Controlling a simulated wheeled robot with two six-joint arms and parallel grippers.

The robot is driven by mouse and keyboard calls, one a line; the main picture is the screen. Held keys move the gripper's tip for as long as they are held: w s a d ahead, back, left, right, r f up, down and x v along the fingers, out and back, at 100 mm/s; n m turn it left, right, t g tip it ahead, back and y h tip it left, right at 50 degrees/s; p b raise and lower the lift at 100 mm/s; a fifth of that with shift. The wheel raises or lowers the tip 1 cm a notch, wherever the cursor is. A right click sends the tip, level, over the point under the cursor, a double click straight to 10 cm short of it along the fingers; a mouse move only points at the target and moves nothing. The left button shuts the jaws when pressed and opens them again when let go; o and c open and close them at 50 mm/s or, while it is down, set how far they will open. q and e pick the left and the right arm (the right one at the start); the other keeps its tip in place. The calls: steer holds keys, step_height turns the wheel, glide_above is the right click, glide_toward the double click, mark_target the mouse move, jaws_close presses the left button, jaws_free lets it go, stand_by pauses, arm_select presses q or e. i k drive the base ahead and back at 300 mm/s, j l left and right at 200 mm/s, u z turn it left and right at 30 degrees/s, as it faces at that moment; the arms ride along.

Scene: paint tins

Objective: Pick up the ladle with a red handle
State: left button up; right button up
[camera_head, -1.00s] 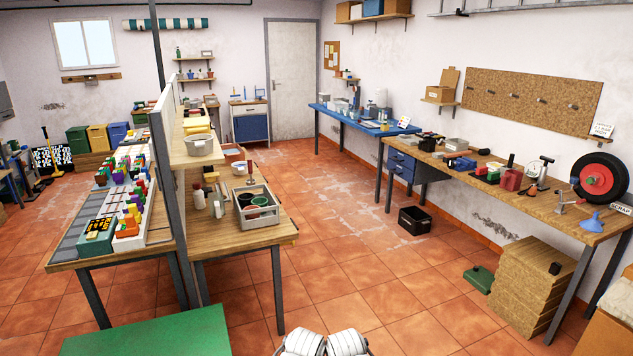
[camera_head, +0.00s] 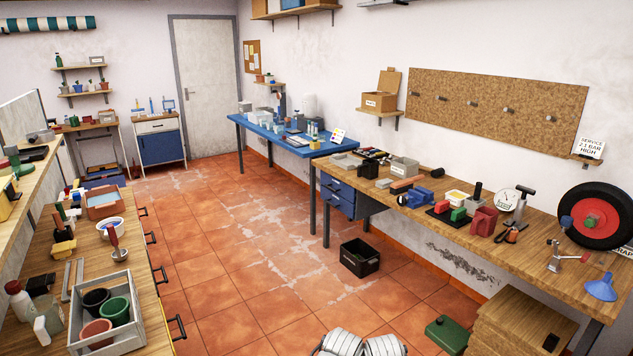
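I cannot make out a ladle for certain. An upright tool with a red handle (camera_head: 114,238) stands on the left wooden bench, beside a white bowl with blue inside (camera_head: 110,224); its lower end is too small to tell. My grippers are out of view. Only white rounded parts, likely mine, show at the bottom edge of the head view.
The left bench (camera_head: 140,262) also holds a grey crate (camera_head: 133,322) with black, green and terracotta pots. The right bench (camera_head: 410,208) carries tools, a wheel (camera_head: 575,205) and a blue funnel (camera_head: 601,289). A black crate (camera_head: 359,257) sits on the floor. The tiled floor between the benches is mostly clear.

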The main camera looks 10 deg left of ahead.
mark_target(119, 255)
steer(key=i+j+u, duration=0.1)
steer(key=i+u, duration=0.15)
steer(key=i, duration=0.25)
steer(key=i+u, duration=0.25)
steer(key=i, duration=0.25)
steer(key=i+l+u, duration=0.25)
steer(key=i, duration=0.3)
steer(key=i+l+u, duration=0.1)
steer(key=i+u, duration=0.15)
steer(key=i, duration=0.25)
steer(key=i+u, duration=0.55)
steer(key=k+u, duration=0.15)
